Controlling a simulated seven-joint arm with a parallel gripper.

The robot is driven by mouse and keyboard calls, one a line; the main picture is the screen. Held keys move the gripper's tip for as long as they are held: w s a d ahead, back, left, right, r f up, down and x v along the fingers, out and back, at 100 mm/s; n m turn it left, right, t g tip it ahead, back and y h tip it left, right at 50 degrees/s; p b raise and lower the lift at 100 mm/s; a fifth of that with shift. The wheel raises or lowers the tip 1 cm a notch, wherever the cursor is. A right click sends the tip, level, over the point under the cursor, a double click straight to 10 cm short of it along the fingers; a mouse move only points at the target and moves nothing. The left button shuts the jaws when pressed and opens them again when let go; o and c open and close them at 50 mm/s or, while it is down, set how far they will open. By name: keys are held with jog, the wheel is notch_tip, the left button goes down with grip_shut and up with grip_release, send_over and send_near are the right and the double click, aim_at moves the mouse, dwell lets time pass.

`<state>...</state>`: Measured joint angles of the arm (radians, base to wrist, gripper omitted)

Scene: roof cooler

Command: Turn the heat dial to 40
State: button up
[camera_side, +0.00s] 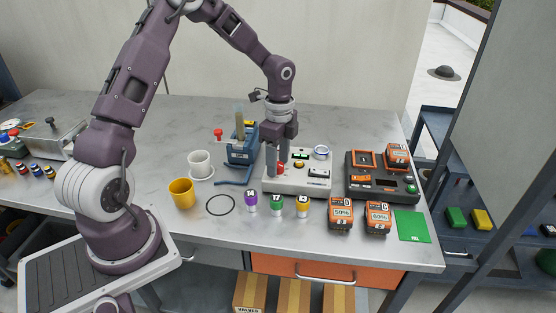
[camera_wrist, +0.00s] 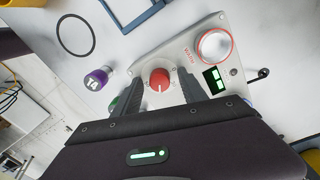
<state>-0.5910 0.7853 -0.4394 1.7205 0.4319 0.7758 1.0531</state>
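The heat dial is a red knob with a white pointer line, on the light panel of a small heater unit (camera_side: 316,184). The dial (camera_wrist: 160,80) shows in the wrist view between my two fingertips, its line pointing roughly toward my palm. My gripper (camera_wrist: 160,77) is open, one finger on each side of the dial with visible gaps. In the side view my gripper (camera_side: 277,171) points down over the unit's left part and mostly hides the dial. A small display (camera_wrist: 214,80) with green digits sits right of the dial; I cannot read the digits.
A round ringed plate (camera_wrist: 215,46) is on the unit. A purple-topped vial (camera_side: 251,201) and other vials stand in front. A blue device (camera_side: 242,148) is behind left, a dark charger (camera_side: 372,188) right. Orange battery packs (camera_side: 341,214) stand front right.

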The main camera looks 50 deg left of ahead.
aim_at(279, 163)
jog(key=shift+r, duration=0.1)
notch_tip(279, 163, up, 7)
jog(key=shift+w+f, duration=0.1)
jog(key=shift+w, duration=0.05)
jog(key=shift+r, duration=0.25)
jog(key=s+d+r+n+t+y, duration=0.25)
jog(key=s+d+r+n, duration=0.45)
jog(key=s+r, duration=0.55)
jog(key=s+d+r+n+t+h, duration=0.1)
jog(key=s+d+n, duration=0.4)
jog(key=s, duration=0.7)
jog(key=shift+d+r+n+t+h, duration=0.35)
jog(key=shift+t+h, duration=0.3)
jog(key=shift+t, duration=0.6)
